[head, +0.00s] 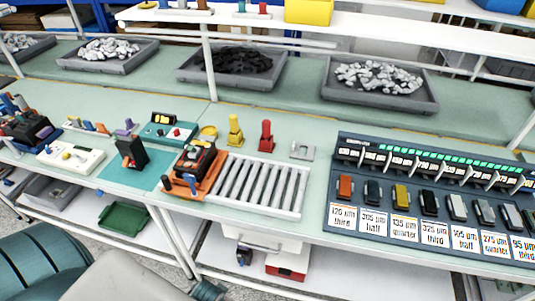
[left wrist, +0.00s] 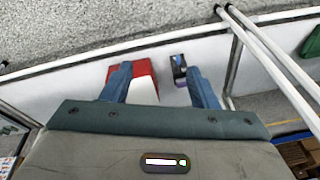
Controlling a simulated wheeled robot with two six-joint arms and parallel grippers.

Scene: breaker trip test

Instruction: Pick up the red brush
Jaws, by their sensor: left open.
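A small upright red item (head: 266,136) stands on the table behind the roller rack, beside a similar yellow one (head: 235,130). It may be the red brush, but it is too small to be sure. My left gripper (left wrist: 158,68) is open and empty in the left wrist view, pointing down over the low shelf. Below and between its fingers show a red and white box (left wrist: 146,82) and a dark and purple item (left wrist: 180,72). The red item is not in the left wrist view. My right gripper is not in view.
The roller rack (head: 258,185) and an orange-based device (head: 195,168) stand near the table's front edge. A breaker panel (head: 345,222) fills the right side. Grey trays (head: 190,78) of pieces line the back. The red and white box (head: 287,266) is under the table.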

